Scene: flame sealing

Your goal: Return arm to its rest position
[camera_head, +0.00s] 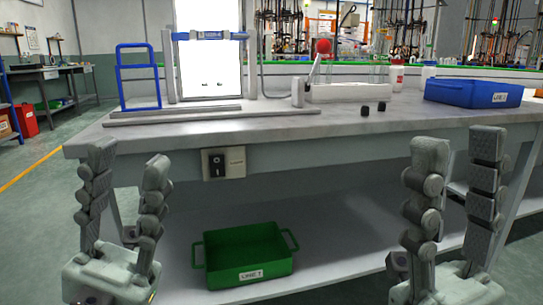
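My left gripper (124,176) is at the lower left, in front of the workbench. Its two grey fingers stand upright and wide apart, with nothing between them. My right gripper (458,165) is at the lower right, also pointing up with its fingers spread and empty. The workbench (270,127) with a grey top lies beyond both grippers. Neither gripper appears to hold or touch anything.
A blue bin (473,93) sits at the bench's right. A green bin (246,258) sits on the lower shelf. A switch box (224,163) is on the bench front.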

